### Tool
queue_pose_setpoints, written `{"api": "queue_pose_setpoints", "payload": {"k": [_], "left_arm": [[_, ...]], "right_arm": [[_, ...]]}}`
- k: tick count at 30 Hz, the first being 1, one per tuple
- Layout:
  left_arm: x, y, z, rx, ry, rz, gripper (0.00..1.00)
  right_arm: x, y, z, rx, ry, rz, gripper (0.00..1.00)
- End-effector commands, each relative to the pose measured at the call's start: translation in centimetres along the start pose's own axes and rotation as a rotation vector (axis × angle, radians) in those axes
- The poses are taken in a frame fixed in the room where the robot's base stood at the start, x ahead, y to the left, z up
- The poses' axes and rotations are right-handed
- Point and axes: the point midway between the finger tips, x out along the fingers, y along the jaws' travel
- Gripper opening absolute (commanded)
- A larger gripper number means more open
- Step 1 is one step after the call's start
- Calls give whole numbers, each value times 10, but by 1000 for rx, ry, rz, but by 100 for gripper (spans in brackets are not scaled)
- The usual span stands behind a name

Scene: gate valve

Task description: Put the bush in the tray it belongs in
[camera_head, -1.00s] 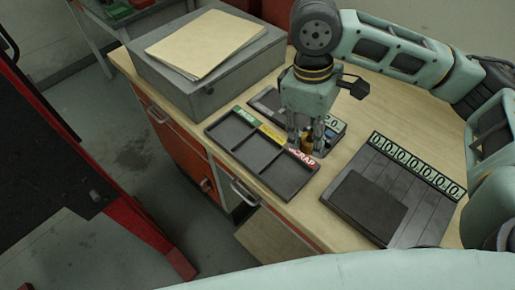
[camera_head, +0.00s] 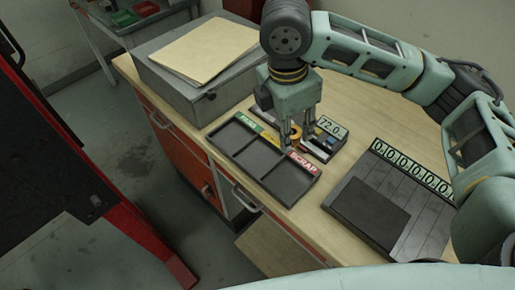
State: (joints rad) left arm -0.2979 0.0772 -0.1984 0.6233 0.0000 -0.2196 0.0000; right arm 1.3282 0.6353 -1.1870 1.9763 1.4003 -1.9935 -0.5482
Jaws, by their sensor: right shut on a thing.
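The bush, a small brass-coloured piece (camera_head: 295,132), shows between the fingers of my right gripper (camera_head: 291,141). The gripper points down and is shut on it, at the dark measuring device (camera_head: 268,112) whose display reads 72.0. I cannot tell whether the bush touches the device. In front is a dark tray (camera_head: 239,151) with three empty compartments. Their labels are green (camera_head: 247,122), yellow (camera_head: 268,139) and red reading SCRAP (camera_head: 303,163); the gripper partly covers the yellow one. My left gripper is not in view.
A dark slatted unit with a row of number displays (camera_head: 412,166) and a flat dark plate (camera_head: 368,212) lies to the right. A grey box with folders (camera_head: 205,85) stands at the back left. Bare wooden bench top (camera_head: 345,105) lies behind the device.

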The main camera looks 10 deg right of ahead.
Motion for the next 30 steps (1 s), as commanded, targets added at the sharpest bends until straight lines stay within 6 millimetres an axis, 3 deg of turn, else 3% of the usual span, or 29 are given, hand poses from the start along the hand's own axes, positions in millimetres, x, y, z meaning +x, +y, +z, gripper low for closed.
{"api": "queue_pose_setpoints", "payload": {"k": [6, 10, 14, 22, 30], "left_arm": [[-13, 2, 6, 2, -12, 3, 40], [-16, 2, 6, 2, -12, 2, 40], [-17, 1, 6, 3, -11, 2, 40], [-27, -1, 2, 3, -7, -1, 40], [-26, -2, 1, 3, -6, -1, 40]], "right_arm": [[19, 26, -46, -1, 0, -1, 0], [28, 35, -61, 1, 0, 0, 0], [34, 39, -67, 3, 0, 0, 0], [68, 38, -72, 3, -1, -1, 0], [73, 39, -73, 3, 0, 2, 0]]}}
